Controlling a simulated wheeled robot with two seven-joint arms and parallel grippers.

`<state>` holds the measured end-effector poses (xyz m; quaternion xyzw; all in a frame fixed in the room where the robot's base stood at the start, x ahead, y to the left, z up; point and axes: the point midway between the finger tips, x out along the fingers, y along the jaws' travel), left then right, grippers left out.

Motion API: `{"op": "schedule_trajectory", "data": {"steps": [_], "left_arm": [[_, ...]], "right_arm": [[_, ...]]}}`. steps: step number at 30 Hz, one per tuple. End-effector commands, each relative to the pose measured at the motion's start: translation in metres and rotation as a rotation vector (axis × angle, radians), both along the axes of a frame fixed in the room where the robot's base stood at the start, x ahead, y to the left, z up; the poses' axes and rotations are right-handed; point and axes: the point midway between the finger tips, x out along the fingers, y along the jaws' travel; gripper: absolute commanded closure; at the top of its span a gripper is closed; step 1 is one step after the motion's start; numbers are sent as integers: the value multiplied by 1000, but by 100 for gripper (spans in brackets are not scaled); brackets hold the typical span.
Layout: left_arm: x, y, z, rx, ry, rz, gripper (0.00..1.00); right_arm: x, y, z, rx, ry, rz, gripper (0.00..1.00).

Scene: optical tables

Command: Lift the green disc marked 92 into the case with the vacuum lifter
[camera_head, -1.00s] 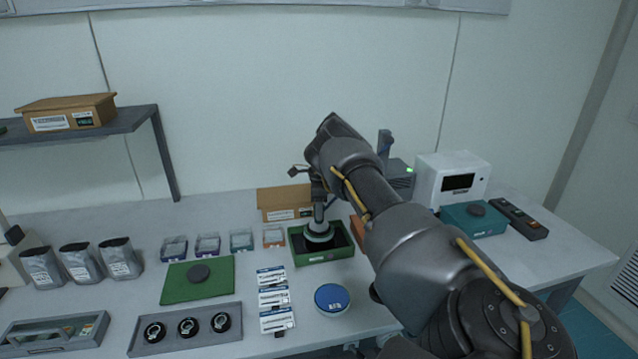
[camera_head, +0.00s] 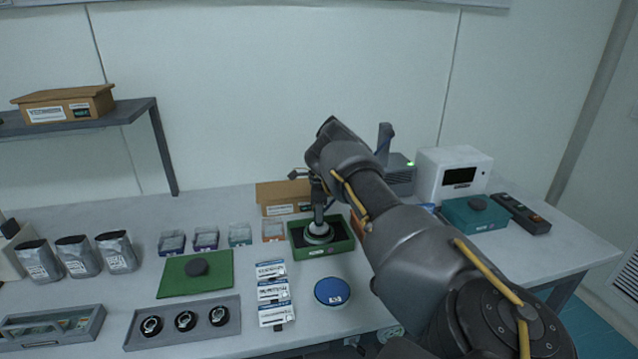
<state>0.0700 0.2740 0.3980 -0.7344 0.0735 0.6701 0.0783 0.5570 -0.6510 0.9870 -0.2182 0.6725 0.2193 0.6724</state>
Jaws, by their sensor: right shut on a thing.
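My right gripper (camera_head: 317,188) is shut on the vacuum lifter, its arm coming in from the lower right. The lifter's pale round cup (camera_head: 318,229) points down inside the green open case (camera_head: 327,253), over its dark floor. A round rim shows under the cup, but I cannot tell whether it is a disc, and no number 92 can be read there. A blue disc (camera_head: 332,291) with white marking lies on the table in front of the case. My left gripper is not in view.
A green flat plate with a dark knob (camera_head: 197,267) lies left of the case. Labelled cards (camera_head: 272,291), a grey tray of rings (camera_head: 184,323) and small clear boxes (camera_head: 205,238) surround it. A cardboard box (camera_head: 283,196) stands behind the case; a teal box (camera_head: 475,215) stands right.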

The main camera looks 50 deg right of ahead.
Motion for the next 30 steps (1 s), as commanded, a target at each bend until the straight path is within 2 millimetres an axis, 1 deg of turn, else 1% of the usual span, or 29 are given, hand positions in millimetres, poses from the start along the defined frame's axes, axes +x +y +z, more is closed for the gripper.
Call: {"op": "schedule_trajectory", "data": {"steps": [11,30], "left_arm": [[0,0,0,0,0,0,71],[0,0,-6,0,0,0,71]], "right_arm": [[0,0,0,0,-1,0,97],[0,0,-7,0,-1,0,97]]}}
